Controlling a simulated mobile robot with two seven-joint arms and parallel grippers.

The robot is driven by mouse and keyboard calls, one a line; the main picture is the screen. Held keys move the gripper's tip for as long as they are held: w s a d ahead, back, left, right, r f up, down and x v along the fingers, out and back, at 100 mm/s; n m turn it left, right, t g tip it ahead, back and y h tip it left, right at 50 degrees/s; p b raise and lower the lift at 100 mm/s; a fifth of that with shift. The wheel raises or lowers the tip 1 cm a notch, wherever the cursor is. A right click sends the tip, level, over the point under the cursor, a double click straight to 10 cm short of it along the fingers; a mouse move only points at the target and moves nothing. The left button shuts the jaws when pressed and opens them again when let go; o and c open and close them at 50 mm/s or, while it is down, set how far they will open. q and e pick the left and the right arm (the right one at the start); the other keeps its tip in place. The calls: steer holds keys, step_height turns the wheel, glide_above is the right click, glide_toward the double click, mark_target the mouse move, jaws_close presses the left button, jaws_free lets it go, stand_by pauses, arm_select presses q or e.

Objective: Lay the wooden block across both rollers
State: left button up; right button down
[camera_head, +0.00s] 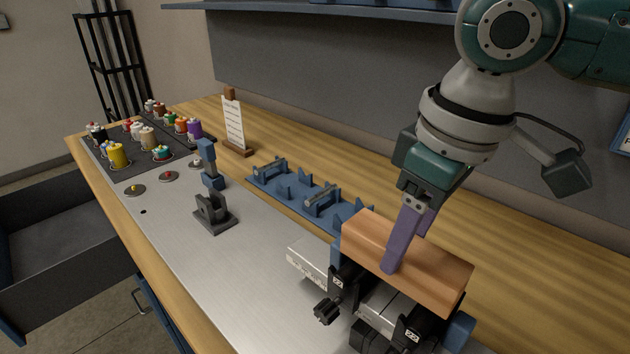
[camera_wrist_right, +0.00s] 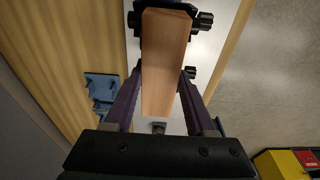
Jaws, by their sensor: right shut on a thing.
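The wooden block (camera_head: 435,274) is long, orange-brown and roughly level. My right gripper (camera_head: 396,255) is shut on its long sides near the middle; the far finger is mostly hidden behind it. In the right wrist view the block (camera_wrist_right: 165,62) lies between the two purple fingers (camera_wrist_right: 160,88). The block is over black-bracketed supports (camera_head: 408,330) with knobs at the front right. It hides their tops, so I cannot tell whether it touches them, and I cannot make out the rollers there. My left gripper is not in view.
A blue rack (camera_head: 290,195) with grey cylinders stands behind the metal plate (camera_head: 170,225). The plate's middle is clear.

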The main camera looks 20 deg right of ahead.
stand_by(0.4)
steer(key=shift+f, duration=0.4)
steer(key=shift+c, duration=0.8)
jaws_free()
